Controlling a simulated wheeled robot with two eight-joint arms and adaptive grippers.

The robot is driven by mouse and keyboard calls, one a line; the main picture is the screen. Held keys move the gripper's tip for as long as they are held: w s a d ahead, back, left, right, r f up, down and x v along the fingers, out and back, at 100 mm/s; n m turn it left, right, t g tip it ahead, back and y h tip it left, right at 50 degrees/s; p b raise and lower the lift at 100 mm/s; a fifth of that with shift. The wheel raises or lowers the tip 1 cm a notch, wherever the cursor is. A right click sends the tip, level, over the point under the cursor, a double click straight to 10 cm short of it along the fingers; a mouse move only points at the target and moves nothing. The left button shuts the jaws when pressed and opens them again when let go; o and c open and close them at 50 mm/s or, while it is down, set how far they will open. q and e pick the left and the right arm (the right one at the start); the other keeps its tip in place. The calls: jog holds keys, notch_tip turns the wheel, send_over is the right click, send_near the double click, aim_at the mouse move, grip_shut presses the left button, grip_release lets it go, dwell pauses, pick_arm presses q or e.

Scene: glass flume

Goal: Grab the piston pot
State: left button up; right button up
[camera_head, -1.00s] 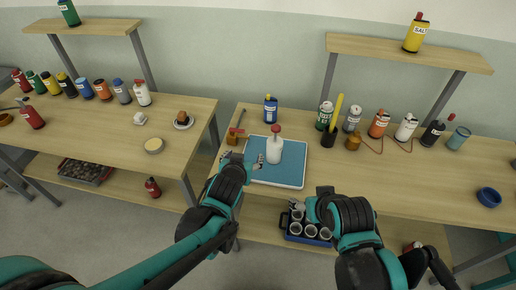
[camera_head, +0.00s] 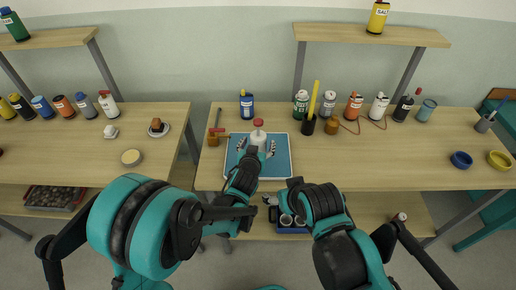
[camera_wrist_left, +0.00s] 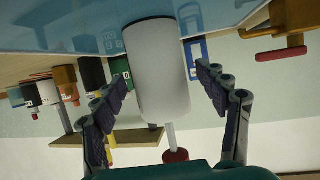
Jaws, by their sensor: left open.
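The piston pot, a white cylinder with a red knob on top (camera_head: 258,134), stands upright on a blue tray (camera_head: 281,170) on the middle table. My left gripper (camera_head: 257,147) is open, with one finger on each side of the pot. In the left wrist view the picture is upside down, and the white pot (camera_wrist_left: 158,62) sits between the spread fingers (camera_wrist_left: 163,80), with a visible gap on the right side. My right gripper (camera_head: 272,203) is low at the table's front edge by a blue crate; its fingers are too small and covered to read.
A blue crate of white cups (camera_head: 290,229) is on the lower shelf. Several bottles line the back right.

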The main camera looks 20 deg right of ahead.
pick_arm(q)
jog(key=shift+w+d+f, duration=0.15)
jog(key=shift+w, duration=0.25)
jog(key=c, duration=1.5)
jog(key=shift+o, duration=0.2)
